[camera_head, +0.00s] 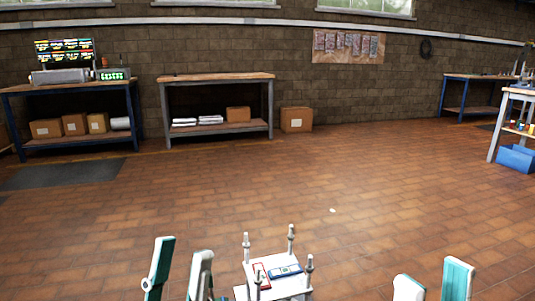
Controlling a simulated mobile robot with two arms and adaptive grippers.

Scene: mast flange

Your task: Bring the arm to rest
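My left gripper (183,248) shows at the bottom, left of centre. Its two white and teal fingers stand apart with nothing visible between them. My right gripper (433,270) shows at the bottom right. Its two fingers also stand apart, with only floor visible between them. Both arms are below the picture's edge and hidden. Between the grippers is a small white platform (291,288) with upright grey posts. A flat red-edged item (262,276) and a flat blue item (285,271) lie on it. Neither gripper appears to touch the platform.
A wide tiled floor (240,185) lies clear ahead, with a small pale spot (333,210). Workbenches (215,77) stand along the brick wall, one with electronics (60,75). A cardboard box (296,119) sits on the floor. A blue bin (515,158) is at the right edge.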

